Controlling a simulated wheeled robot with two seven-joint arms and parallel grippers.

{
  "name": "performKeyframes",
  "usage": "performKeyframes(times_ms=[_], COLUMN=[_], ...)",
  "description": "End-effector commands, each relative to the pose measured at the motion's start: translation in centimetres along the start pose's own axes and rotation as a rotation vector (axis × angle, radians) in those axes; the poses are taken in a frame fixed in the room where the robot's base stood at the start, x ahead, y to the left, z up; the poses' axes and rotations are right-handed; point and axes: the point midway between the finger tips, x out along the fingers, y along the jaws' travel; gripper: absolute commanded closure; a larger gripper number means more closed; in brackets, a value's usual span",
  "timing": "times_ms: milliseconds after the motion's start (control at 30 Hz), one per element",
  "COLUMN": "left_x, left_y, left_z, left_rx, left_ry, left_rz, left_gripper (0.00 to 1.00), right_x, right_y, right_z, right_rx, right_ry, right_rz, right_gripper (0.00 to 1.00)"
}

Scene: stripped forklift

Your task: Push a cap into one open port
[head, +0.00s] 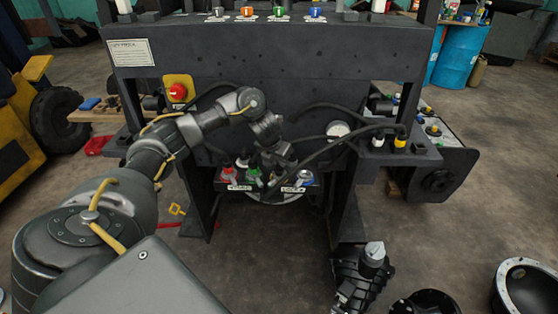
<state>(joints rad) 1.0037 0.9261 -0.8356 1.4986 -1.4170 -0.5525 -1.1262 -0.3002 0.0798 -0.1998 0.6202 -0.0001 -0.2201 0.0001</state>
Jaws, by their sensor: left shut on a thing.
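My left arm reaches in from the left to the dark forklift body (270,65). My left gripper (274,178) is small and dark in front of a low panel. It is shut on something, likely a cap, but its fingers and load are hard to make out. White labels (293,189) sit below. The gripper hides the panel's middle, so I cannot tell which port is open. My right gripper is out of view.
Black hoses (330,147) loop close to my gripper. A red button on a yellow plate (178,91) and a gauge (338,129) sit above the panel. A black part with a silver top (374,254) and a round housing (526,285) lie on the floor.

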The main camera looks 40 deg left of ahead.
Motion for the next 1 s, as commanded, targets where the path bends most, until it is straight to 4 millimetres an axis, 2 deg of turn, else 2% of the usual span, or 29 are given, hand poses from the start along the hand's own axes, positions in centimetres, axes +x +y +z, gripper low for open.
performKeyframes(times_ms=[800, 833, 1000], left_x=[0.72, 0.72, 0.71], left_y=[0.0, 0.0, 0.0], left_z=[-0.31, -0.3, -0.3], left_rx=[0.0, 0.0, 0.0], left_ry=[0.0, 0.0, 0.0], left_rz=[0.0, 0.0, 0.0], left_gripper=[1.0, 0.84, 0.62], right_x=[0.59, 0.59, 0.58], right_y=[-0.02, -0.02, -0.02], right_z=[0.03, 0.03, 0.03], right_rx=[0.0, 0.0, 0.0], right_ry=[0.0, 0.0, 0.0], right_rz=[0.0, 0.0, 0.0], right_gripper=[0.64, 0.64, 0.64])
